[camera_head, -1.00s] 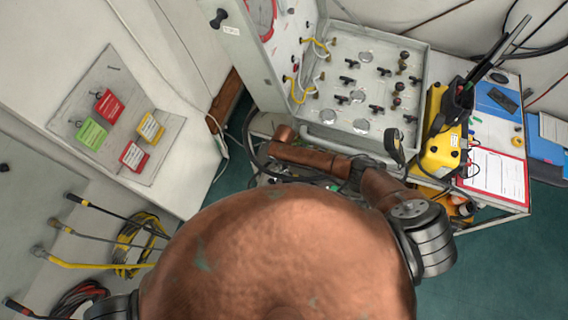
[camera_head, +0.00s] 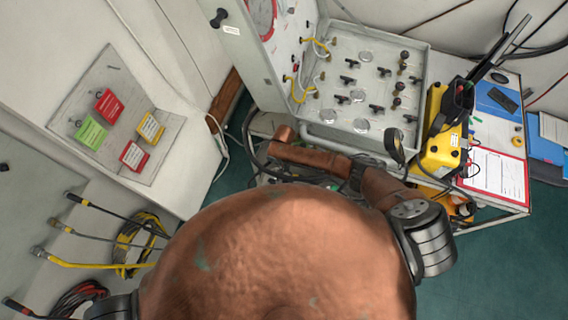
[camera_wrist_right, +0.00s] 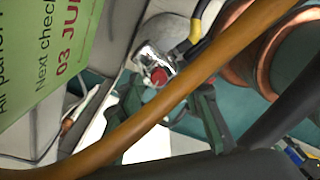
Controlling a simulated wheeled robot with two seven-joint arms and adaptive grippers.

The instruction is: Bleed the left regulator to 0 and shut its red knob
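In the right wrist view a round red knob (camera_wrist_right: 158,76) sits on a shiny metal fitting (camera_wrist_right: 150,60). My right gripper (camera_wrist_right: 168,98) shows as two dark green fingers, spread apart, with the knob just beyond and between them. I cannot tell whether they touch it. An orange-brown hose (camera_wrist_right: 190,90) crosses in front of the fingers and hides part of them. In the head view my right arm reaches toward the panel (camera_head: 335,135), and its gripper is hidden. My left gripper is not in view. I cannot make out the left regulator's reading.
The open grey panel case carries several black valve handles (camera_head: 350,64) and yellow hoses (camera_head: 319,47). A yellow device (camera_head: 441,146) stands at its right, beside papers (camera_head: 494,178). A green tag (camera_wrist_right: 45,55) fills the wrist view's left. Red, green and yellow tags (camera_head: 109,105) hang at left.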

